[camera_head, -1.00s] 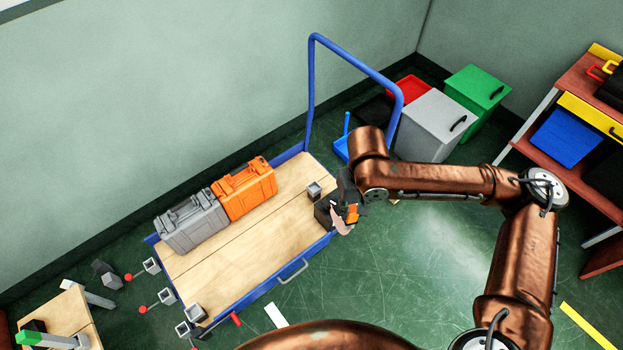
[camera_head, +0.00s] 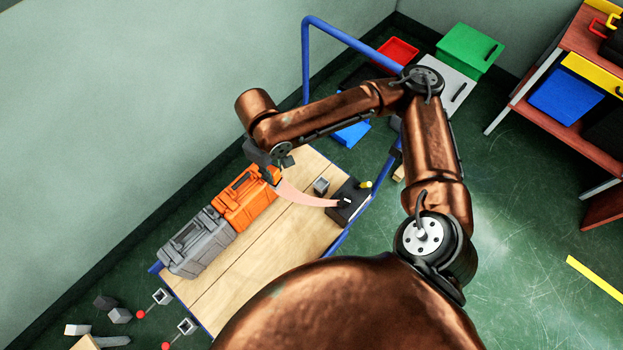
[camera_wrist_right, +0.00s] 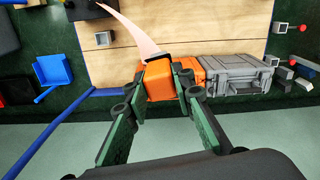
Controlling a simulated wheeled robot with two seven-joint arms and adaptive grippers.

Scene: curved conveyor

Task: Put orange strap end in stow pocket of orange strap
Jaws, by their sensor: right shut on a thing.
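A pale orange-pink strap (camera_head: 305,195) runs from a black box (camera_head: 347,203) at the cart's right edge to my right gripper (camera_head: 277,170). My right gripper is shut on the strap's free end and holds it beside the orange case (camera_head: 243,200). My left gripper is not in view.
A grey case (camera_head: 196,243) stands next to the orange one on the wooden cart deck (camera_head: 255,262). A small grey square holder (camera_head: 321,186) stands near the strap. The blue cart handle (camera_head: 305,60) rises behind my arm. Coloured bins stand beyond.

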